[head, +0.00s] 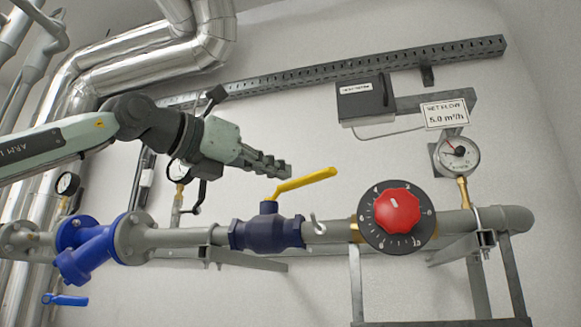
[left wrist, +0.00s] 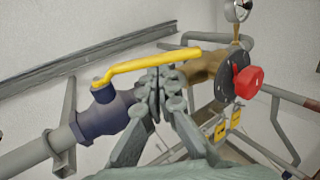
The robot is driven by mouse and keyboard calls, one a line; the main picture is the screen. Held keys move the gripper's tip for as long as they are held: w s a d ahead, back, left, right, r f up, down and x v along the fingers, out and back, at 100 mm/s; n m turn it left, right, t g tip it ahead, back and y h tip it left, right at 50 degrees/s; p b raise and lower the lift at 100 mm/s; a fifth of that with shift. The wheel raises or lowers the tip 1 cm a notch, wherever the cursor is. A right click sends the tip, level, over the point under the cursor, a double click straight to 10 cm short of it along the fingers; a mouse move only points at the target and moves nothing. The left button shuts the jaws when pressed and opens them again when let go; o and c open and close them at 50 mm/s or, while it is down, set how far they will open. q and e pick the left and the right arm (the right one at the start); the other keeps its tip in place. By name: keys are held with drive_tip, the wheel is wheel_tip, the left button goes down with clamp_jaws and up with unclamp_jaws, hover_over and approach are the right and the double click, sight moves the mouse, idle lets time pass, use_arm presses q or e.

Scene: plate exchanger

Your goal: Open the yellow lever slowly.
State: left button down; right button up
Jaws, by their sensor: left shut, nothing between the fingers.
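The yellow lever (head: 306,180) sits on top of the dark blue valve (head: 266,231), and its handle slopes up to the right. My left gripper (head: 283,170) is shut and empty, up and to the left of the lever handle in the head view. In the left wrist view, the fingertips (left wrist: 160,82) overlap the lower edge of the lever handle (left wrist: 135,65). I cannot tell whether they touch it. The blue valve body (left wrist: 105,115) lies to the left of the fingers there. My right gripper is in neither view.
A red knob (head: 390,210) on a black dial sits right of the valve on the same grey pipe. A gauge (head: 458,155) with a flow sign (head: 445,113) stands beyond it. A blue strainer (head: 92,246) is at the left. Bare wall lies above the lever.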

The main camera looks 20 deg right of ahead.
sight(304, 178)
use_arm(q)
drive_tip(key=shift+p+x, duration=0.35)
drive_tip(key=shift+x, duration=1.35)
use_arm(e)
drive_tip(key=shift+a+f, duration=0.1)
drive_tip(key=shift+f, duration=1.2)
use_arm(q)
drive_tip(key=shift+d, duration=0.1)
drive_tip(key=shift+d, duration=0.1)
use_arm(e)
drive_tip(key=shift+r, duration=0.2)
